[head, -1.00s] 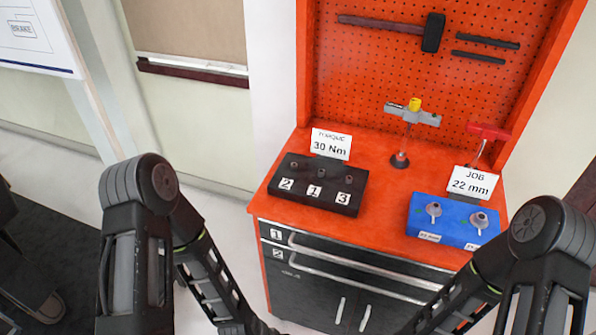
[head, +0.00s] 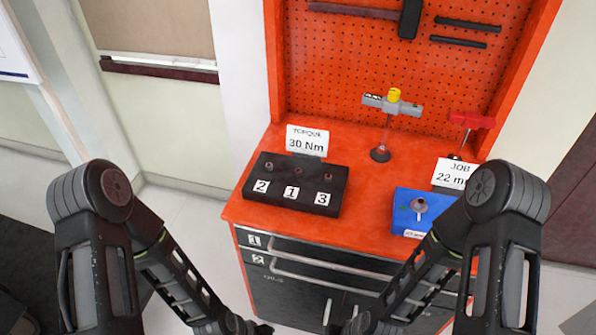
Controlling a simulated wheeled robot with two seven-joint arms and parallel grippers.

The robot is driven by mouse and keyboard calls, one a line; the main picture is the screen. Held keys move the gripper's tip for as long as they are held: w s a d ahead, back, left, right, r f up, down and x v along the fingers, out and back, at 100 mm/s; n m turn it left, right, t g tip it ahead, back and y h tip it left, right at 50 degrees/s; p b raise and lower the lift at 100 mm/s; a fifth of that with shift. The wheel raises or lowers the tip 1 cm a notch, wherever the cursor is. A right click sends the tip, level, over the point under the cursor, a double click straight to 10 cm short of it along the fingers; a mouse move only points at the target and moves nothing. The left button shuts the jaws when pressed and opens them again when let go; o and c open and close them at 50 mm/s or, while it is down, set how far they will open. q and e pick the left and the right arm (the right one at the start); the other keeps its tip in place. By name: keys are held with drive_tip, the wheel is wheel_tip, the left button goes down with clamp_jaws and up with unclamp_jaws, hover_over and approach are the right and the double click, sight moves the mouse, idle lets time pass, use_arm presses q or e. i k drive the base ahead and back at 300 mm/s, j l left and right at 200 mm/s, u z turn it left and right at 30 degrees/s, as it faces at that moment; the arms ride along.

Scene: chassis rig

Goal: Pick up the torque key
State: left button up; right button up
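A grey T-shaped tool with a yellow knob (head: 392,104) stands upright on the orange bench top. A red-handled T-shaped tool (head: 471,120) stands to its right, its lower part behind the JOB 22 mm card (head: 453,174). I cannot tell for certain which is the torque key. My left gripper (head: 262,328) shows only partly at the bottom edge, below the bench top and in front of the cabinet. My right gripper (head: 343,327) is also at the bottom edge and mostly cut off. Neither gripper touches a tool. Their finger openings are not clear.
A black block (head: 248,190) with slots 2, 1 and 3 sits at the bench's left, with a TORQUE 30 Nm card (head: 307,141) behind it. A blue block (head: 402,205) holding a socket is partly hidden by my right arm. An orange pegboard (head: 340,60) rises behind.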

sight(413, 110)
drive_tip(key=k+l+u, duration=0.25)
drive_tip(key=u, duration=0.15)
drive_tip(key=k+l+u, duration=0.15)
drive_tip(key=u, duration=0.25)
drive_tip(key=k+u, duration=0.4)
